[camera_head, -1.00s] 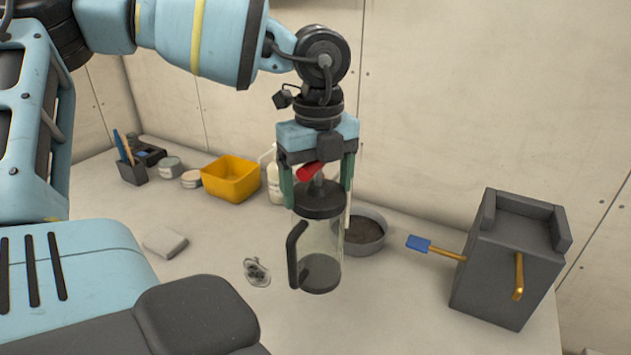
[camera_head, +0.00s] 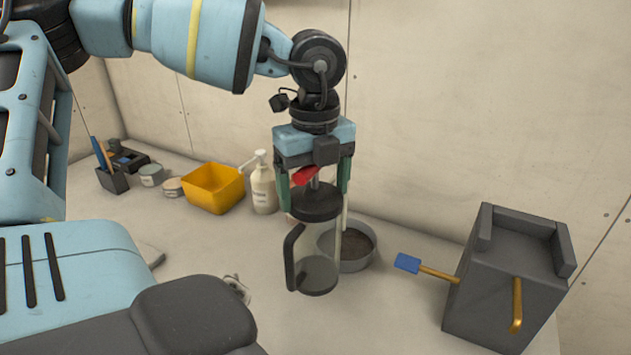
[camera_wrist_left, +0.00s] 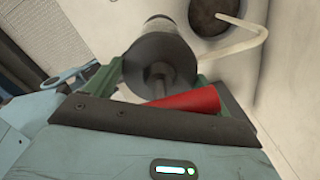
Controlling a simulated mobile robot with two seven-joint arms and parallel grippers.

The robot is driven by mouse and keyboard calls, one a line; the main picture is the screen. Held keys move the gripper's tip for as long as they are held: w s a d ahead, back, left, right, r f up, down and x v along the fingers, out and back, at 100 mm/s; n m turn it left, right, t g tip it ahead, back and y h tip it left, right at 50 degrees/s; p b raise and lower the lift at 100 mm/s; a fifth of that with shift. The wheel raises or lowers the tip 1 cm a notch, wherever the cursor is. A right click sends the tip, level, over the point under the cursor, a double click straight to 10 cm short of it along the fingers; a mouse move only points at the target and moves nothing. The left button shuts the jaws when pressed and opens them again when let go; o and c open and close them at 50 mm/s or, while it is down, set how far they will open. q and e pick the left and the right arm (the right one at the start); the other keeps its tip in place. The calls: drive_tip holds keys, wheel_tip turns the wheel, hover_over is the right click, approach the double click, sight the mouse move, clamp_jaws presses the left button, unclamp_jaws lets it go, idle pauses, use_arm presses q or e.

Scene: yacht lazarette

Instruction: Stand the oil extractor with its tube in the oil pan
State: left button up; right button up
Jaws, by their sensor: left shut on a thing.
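The oil extractor (camera_head: 318,245) is a clear cylinder with a black lid, black side handle, dark base and red pump grip. My left gripper (camera_head: 314,190) is shut on its top and holds it upright. Its pale tube (camera_head: 345,213) hangs on the right side, and in the left wrist view the bent tube (camera_wrist_left: 245,45) reaches across the oil pan (camera_wrist_left: 212,14). In the head view the round grey oil pan (camera_head: 362,263), with dark contents, is just behind and right of the extractor, which partly hides it. I cannot tell whether the extractor's base touches the bench.
A white pump bottle (camera_head: 263,186) and a yellow bin (camera_head: 213,189) stand at the back left. A small part (camera_head: 237,287) lies left of the extractor.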

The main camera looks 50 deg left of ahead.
use_arm(q)
drive_tip(key=shift+f, duration=0.8)
drive_tip(key=shift+w+f+b, duration=0.1)
drive_tip(key=shift+f+b, duration=0.5)
drive_tip(key=shift+f, duration=0.3)
drive_tip(key=shift+f+b, duration=0.65)
drive_tip(key=shift+f, duration=0.25)
use_arm(e)
drive_tip(key=f, duration=0.1)
drive_tip(key=s+f, duration=0.1)
drive_tip(key=f, duration=0.1)
drive_tip(key=shift+a, duration=0.15)
use_arm(q)
drive_tip(key=shift+f+b, duration=0.45)
drive_tip(key=shift+f, duration=0.1)
use_arm(e)
drive_tip(key=shift+s+f+g, duration=0.4)
drive_tip(key=shift+f, duration=0.1)
use_arm(q)
drive_tip(key=o, duration=1.9)
drive_tip(key=shift+f, duration=0.1)
drive_tip(key=shift+r, duration=4)
use_arm(e)
drive_tip(key=shift+f, duration=0.1)
